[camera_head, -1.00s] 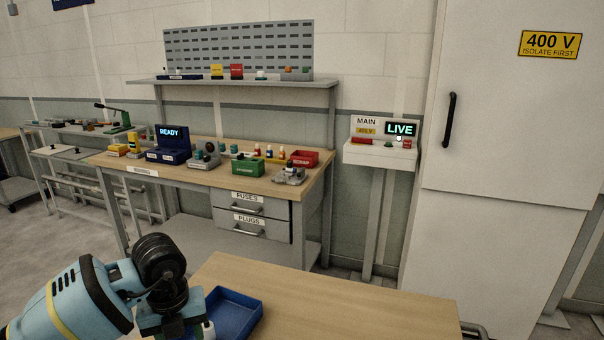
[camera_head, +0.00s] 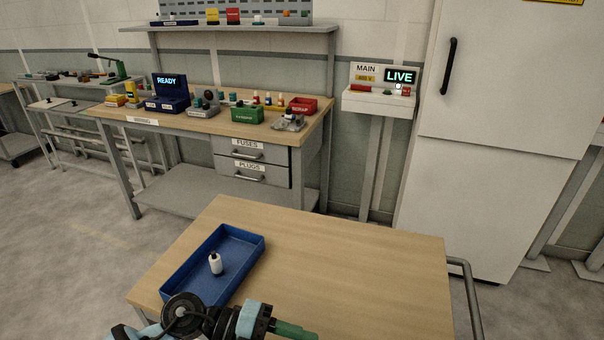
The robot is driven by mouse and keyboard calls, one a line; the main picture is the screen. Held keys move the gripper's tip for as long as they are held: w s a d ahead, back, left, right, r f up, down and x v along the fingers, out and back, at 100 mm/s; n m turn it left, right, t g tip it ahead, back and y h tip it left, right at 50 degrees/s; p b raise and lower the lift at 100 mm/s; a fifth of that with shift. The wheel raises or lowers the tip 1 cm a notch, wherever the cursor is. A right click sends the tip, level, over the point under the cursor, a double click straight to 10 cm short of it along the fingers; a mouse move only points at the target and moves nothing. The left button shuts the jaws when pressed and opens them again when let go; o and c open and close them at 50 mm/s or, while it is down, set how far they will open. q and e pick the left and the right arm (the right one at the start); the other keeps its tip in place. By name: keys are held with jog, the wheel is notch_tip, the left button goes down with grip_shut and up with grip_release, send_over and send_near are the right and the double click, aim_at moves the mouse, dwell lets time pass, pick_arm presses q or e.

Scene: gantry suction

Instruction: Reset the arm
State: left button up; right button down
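My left arm comes in along the bottom edge, with a black joint and a teal wrist. My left gripper (camera_head: 292,330) is at the bottom edge, over the front of the near table, pointing right. A dark green part shows at its end. The picture edge cuts it off, so I cannot tell whether its fingers are open or shut. It is to the right of and apart from the blue tray (camera_head: 250,240). My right gripper is not in view.
The near wooden table (camera_head: 350,265) is clear right of the tray and has a rail at its right side. Behind it stand a workbench (camera_head: 210,128) with several devices, a panel reading LIVE (camera_head: 401,77), and a tall white cabinet (camera_head: 500,90).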

pick_arm(q)
jog(key=a+f+n+t+y, duration=0.4)
jog(key=a+f+n+t, duration=0.15)
jog(key=n+t, duration=0.5)
jog(key=a+f+n+t+y, duration=0.35)
jog(key=a+n+t, duration=0.35)
jog(key=n, duration=0.7)
jog(key=s+a+f+n+g+y, duration=0.2)
jog(key=s+a+f+n+g, duration=0.1)
jog(key=s+f, duration=0.4)
jog(key=s+a+f+n+g+y, duration=0.3)
jog(key=s+f, duration=0.5)
jog(key=s, duration=0.3)
jog(key=shift+a+f+y+p, duration=0.2)
jog(key=shift+a+y+p, duration=0.1)
jog(key=shift+a+y, duration=0.05)
